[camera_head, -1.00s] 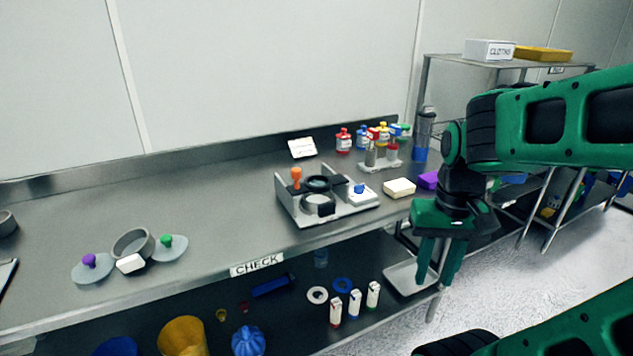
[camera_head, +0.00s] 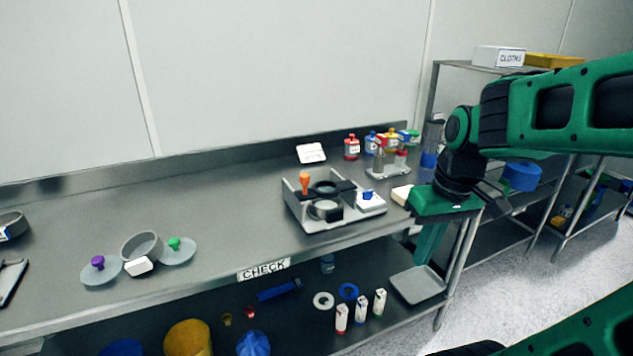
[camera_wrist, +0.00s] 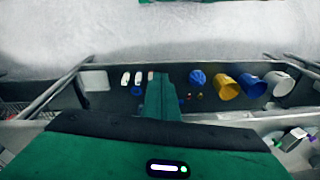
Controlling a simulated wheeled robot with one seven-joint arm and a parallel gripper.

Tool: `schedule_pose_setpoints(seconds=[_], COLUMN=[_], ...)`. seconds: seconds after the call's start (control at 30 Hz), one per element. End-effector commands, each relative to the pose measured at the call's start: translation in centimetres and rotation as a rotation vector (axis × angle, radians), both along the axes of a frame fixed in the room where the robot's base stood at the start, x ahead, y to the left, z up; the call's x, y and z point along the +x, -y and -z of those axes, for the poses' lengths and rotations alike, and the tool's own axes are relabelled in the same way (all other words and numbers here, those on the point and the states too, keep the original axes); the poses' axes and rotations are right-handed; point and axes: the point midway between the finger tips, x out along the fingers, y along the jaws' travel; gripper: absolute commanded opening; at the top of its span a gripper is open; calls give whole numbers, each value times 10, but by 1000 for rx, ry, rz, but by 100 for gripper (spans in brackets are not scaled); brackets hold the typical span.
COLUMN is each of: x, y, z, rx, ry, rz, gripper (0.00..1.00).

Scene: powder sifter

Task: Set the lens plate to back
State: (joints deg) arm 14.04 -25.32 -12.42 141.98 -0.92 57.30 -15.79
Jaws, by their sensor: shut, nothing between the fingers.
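A grey tray-like fixture (camera_head: 308,217) stands on the steel counter. It holds a black plate with two dark round rings, which looks like the lens plate (camera_head: 345,186), an orange-topped knob (camera_head: 305,181) at its left, and a white block with a blue knob (camera_head: 370,202) at its right. I cannot tell which setting the plate is in. My gripper (camera_head: 424,258) points down in front of the counter's right end, to the right of the fixture and apart from it. Its fingers are shut and empty. The wrist view shows the fingers (camera_wrist: 160,95) over the lower shelf, without the fixture.
Several small bottles (camera_head: 352,147) stand behind the fixture. A cream block (camera_head: 401,194) sits between it and my gripper. The lower shelf holds a grey tray (camera_head: 418,285), white cartons and a yellow bucket (camera_head: 188,338).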

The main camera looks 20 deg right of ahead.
Motion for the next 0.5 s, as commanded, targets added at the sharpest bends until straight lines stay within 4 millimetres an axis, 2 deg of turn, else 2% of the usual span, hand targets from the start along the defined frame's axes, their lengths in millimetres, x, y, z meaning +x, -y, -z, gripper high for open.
schedule_pose_setpoints(seconds=[0.03,0.1,0.3,0.4,0.5], x=[25,59,145,175,195], y=[-2,-8,-30,-41,-51], z=[-10,-24,-69,-89,-104], rx=[0,-8,-76,-125,-170], ry=[51,130,376,488,576], rz=[-135,-347,-934,-1178,-1355], gripper=[0,0,0,0,0])
